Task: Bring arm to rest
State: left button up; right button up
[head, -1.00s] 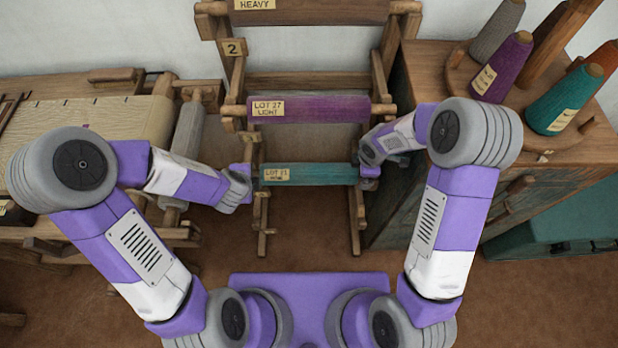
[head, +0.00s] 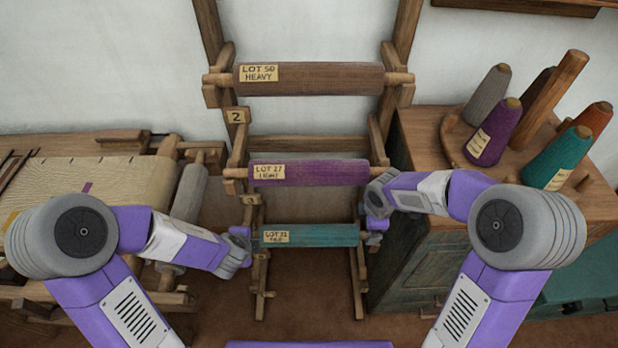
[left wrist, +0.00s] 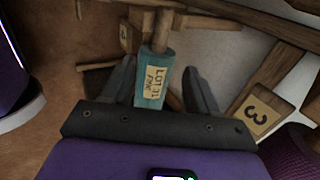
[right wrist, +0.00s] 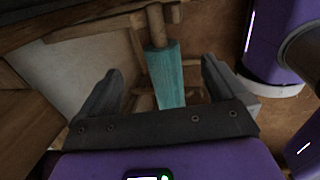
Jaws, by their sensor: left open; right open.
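The teal roll tagged LOT 31 (head: 310,235) lies level across the lowest tier of the rack. My left gripper (head: 243,238) is at its left end. In the left wrist view the open fingers (left wrist: 159,72) stand on either side of the teal roll (left wrist: 150,95), with gaps showing. My right gripper (head: 374,228) is at the roll's right end. In the right wrist view its open fingers (right wrist: 160,70) stand wide apart on either side of the teal roll (right wrist: 166,75). Neither gripper grips it.
A purple LOT 27 roll (head: 325,172) and a brown LOT 50 roll (head: 325,79) lie on the tiers above. The loom (head: 95,180) stands at left. A wooden cabinet (head: 430,130) with several yarn cones stands close at right. Floor shows below the rack.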

pick_arm(q)
jog(key=s+d+f+n+g+h+p, duration=0.3)
jog(key=s+d+n+g, duration=0.15)
jog(key=s+n, duration=0.25)
jog(key=s+d+f+n+g+h+p, duration=0.25)
jog(key=s+d+f+n, duration=0.2)
jog(key=s+n, duration=0.3)
jog(key=shift+w+a+f+n+t+y+p, duration=0.2)
jog(key=shift+a+f+n, duration=0.25)
jog(key=shift+n, duration=0.6)
jog(key=shift+w+a+f+n+t+y+p, duration=0.1)
jog(key=shift+w+a+f+n+y+p, duration=0.3)
jog(key=shift+n, duration=0.65)
jog(key=shift+w+a+f+n+t+y, duration=0.1)
jog(key=shift+a+f+n, duration=0.2)
jog(key=shift+f+n, duration=0.55)
pick_arm(e)
jog(key=s+a+f+m+y, duration=0.2)
jog(key=s+a+f+m, duration=0.1)
jog(key=s+f+m, duration=0.3)
jog(key=s+a+f+m+g+y, duration=0.1)
jog(key=s+a+f+m+y, duration=0.1)
jog(key=s+f+m, duration=0.5)
jog(key=shift+s+a+f+m+g, duration=0.25)
jog(key=shift+s+a+m, duration=0.6)
jog(key=shift+s+m, duration=2.25)
